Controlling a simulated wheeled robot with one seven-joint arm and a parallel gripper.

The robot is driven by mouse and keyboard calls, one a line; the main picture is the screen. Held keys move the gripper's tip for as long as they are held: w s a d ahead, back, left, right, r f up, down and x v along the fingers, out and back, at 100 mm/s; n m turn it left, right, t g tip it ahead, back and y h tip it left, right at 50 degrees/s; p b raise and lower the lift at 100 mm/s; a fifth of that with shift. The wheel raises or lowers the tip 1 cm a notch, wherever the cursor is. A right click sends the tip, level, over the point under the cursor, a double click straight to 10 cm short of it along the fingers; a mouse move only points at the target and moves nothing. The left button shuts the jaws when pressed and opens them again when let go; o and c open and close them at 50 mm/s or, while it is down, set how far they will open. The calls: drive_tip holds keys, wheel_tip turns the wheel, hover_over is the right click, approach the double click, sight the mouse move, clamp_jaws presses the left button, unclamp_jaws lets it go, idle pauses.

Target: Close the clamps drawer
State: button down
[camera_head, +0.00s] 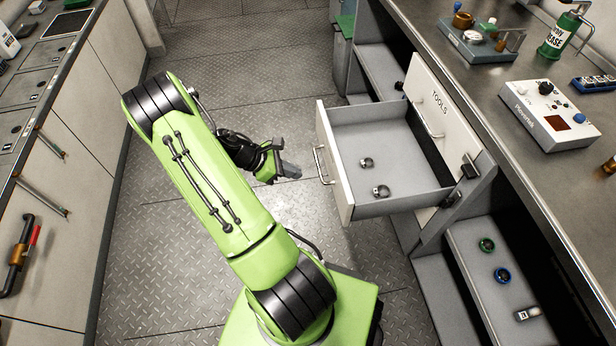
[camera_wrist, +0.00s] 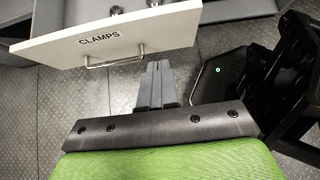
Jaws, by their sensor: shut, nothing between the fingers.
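The clamps drawer (camera_head: 350,200) is pulled out from the bench at the right of the head view, with two small metal clamps (camera_head: 381,191) inside. Its white front, labelled CLAMPS (camera_wrist: 120,38), fills the upper left of the wrist view. A bar handle (camera_head: 321,165) is on that front; it also shows in the wrist view (camera_wrist: 113,60). My gripper (camera_head: 294,171) is shut and empty, a little to the left of the handle in the head view. In the wrist view my gripper (camera_wrist: 157,68) points at the drawer front, right of the handle. Whether the fingertips touch it I cannot tell.
A TOOLS drawer front (camera_head: 438,108) is beside the open drawer. A low shelf (camera_head: 470,240) holds small rings. The metal floor (camera_head: 220,80) between the benches is clear.

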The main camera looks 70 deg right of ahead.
sight(341, 182)
drive_tip(key=b+x, duration=0.1)
drive_tip(key=x, duration=0.3)
drive_tip(key=s+r+b+x, duration=0.1)
drive_tip(key=x, duration=0.3)
drive_tip(key=b+x, duration=0.1)
drive_tip(key=x, duration=0.3)
drive_tip(key=shift+s+d+r+b, duration=0.25)
drive_tip(key=shift+d+b, duration=0.1)
drive_tip(key=shift+b, duration=0.05)
drive_tip(key=shift+s+d+r, duration=0.1)
drive_tip(key=shift+s+d, duration=0.1)
drive_tip(key=shift+s, duration=0.1)
